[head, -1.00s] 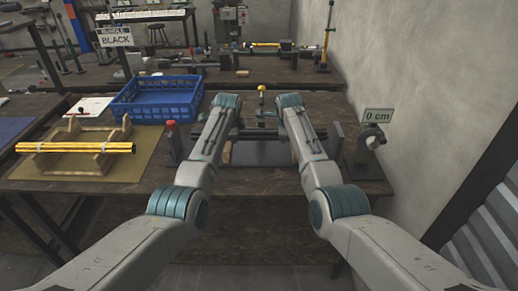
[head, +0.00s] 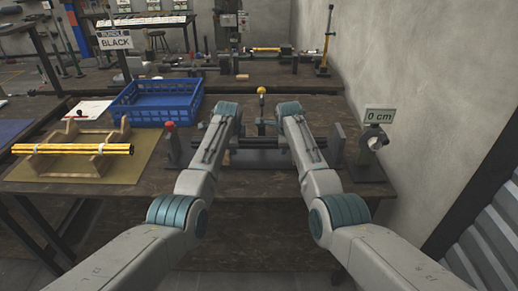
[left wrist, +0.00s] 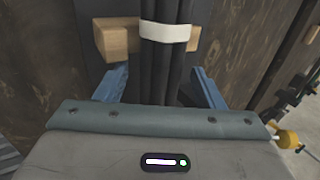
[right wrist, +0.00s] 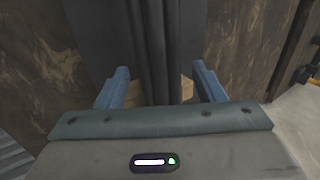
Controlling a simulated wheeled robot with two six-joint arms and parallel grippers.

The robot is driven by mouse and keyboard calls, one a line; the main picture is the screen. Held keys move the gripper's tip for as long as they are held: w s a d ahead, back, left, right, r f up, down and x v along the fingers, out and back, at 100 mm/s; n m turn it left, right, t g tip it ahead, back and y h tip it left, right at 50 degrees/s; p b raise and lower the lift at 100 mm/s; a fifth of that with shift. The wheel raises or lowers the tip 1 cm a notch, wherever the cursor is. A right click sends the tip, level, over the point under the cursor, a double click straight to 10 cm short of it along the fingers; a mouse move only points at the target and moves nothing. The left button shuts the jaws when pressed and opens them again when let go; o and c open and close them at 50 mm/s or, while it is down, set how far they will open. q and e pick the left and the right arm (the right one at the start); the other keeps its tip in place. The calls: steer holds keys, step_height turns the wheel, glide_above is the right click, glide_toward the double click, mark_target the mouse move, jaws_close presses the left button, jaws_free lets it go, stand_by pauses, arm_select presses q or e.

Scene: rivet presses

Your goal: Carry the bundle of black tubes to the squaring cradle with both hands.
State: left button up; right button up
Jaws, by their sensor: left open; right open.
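The bundle of black tubes (left wrist: 166,65) has a white band around it and lies over a wooden block (left wrist: 118,38) in the left wrist view. In the head view it lies across the squaring cradle, between the left end plate (head: 172,150) and the right end plate (head: 337,146), partly hidden by my arms. My left gripper (left wrist: 158,80) is open, with one finger on each side of the tubes near the band. My right gripper (right wrist: 160,74) is open, also with its fingers on either side of the tubes (right wrist: 155,40). Whether the fingers touch the tubes is unclear.
A yellow bundle (head: 72,149) rests on a wooden rack (head: 112,137) at the left. A blue crate (head: 155,117) stands behind it. A yellow-topped post (head: 262,91) rises behind the cradle.

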arm_select(q)
steer(key=v, duration=1.2)
arm_select(e)
steer(key=v, duration=1.2)
